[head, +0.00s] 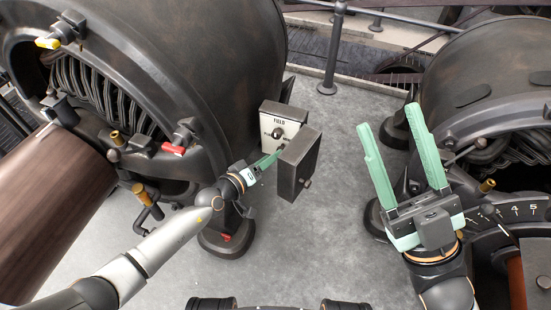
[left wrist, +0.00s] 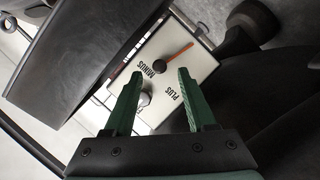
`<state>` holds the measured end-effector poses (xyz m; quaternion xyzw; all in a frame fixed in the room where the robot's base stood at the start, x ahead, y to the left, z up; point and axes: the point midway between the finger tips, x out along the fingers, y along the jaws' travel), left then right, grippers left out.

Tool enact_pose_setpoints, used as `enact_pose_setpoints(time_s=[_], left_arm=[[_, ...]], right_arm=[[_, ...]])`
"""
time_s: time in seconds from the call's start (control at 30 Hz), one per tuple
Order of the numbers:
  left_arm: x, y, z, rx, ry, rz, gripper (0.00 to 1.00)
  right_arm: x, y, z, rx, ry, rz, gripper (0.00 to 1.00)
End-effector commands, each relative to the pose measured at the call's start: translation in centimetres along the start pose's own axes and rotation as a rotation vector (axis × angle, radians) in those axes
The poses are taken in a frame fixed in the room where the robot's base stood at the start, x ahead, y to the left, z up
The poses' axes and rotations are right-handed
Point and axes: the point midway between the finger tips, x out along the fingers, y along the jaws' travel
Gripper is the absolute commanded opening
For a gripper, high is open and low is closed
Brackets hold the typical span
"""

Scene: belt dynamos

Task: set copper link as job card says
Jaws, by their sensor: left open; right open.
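A small box with a pale plate (head: 277,126) marked FIELD stands beside the left dynamo, with its dark door (head: 300,166) swung open. In the left wrist view the plate (left wrist: 202,70) bears the words MINUS and PLUS. A thin orange strip (left wrist: 180,53), which looks like the copper link, slants from a dark post near MINUS. My left gripper (head: 274,158) is open in front of the plate; its fingers straddle a round knob (left wrist: 145,98) without visible contact. My right gripper (head: 390,117) is open and empty, up over the floor. No job card is visible.
The right dynamo (head: 480,75) has a numbered scale (head: 518,209). A railing (head: 333,50) runs along the back. Grey floor (head: 300,240) between the machines is clear.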

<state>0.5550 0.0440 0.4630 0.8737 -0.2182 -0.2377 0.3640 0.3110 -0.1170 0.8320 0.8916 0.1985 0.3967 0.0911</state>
Motion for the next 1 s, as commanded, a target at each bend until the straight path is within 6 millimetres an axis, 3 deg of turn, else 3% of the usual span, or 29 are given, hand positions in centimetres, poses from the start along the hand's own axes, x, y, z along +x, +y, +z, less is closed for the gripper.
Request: enact_pose_setpoints(time_s=[0.2,0.57,1.0], left_arm=[[2.6,-0.1,0.1,-0.001,0.000,0.001,0.56],[3.1,0.1,0.0,-0.001,-0.001,0.000,0.56],[3.0,0.0,0.0,-0.001,-0.001,0.000,0.08]], right_arm=[[-1.1,-0.7,1.3,-0.011,-0.012,-0.007,0.56],[-1.1,-0.8,1.4,-0.012,-0.015,-0.008,0.56],[-1.1,-0.8,1.4,-0.010,-0.014,-0.007,0.56]])
